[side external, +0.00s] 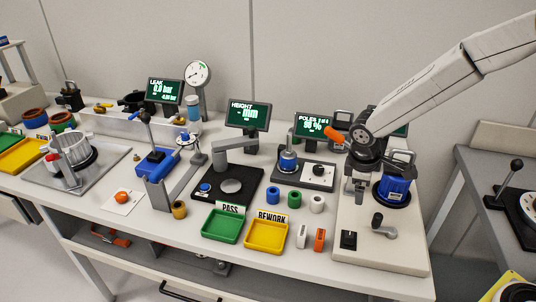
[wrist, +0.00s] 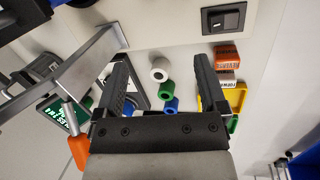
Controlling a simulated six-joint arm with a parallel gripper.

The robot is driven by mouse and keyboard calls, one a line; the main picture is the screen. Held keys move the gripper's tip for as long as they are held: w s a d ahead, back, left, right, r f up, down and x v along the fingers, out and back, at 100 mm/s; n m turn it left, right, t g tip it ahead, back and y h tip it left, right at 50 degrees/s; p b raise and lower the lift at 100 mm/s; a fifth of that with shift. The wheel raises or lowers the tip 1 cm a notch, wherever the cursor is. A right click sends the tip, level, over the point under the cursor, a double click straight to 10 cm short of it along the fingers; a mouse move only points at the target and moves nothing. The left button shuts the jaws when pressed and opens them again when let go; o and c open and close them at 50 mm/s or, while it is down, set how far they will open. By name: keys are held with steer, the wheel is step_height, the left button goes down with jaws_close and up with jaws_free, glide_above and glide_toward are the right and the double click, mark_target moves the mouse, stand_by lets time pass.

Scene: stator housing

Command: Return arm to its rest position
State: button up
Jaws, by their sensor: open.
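My gripper (side external: 357,198) hangs at the right of the bench in the side external view, above the pale base of a fixture. In the wrist view its two black fingers (wrist: 160,62) are spread apart with nothing between their tips. A blue cylindrical part (side external: 394,190), which looks like the stator housing, sits in the fixture just right of my gripper and apart from it. My arm reaches in from the upper right and slopes down to the gripper.
The fixture base (side external: 378,252) carries a lever and a black switch (side external: 348,240). White (side external: 317,204), green (side external: 294,199) and blue (side external: 273,195) rings stand left of it. Green (side external: 222,227) and yellow (side external: 266,235) trays lie further left. A POLES screen (side external: 312,126) stands behind.

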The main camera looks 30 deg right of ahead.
steer(key=s+r+m+t+y, duration=0.1)
steer(key=s+m+t+y, duration=0.1)
steer(key=s+m, duration=0.5)
steer(key=shift+s+r+m+y, duration=0.3)
steer(key=shift+s+r, duration=0.1)
steer(key=shift+s, duration=1.9)
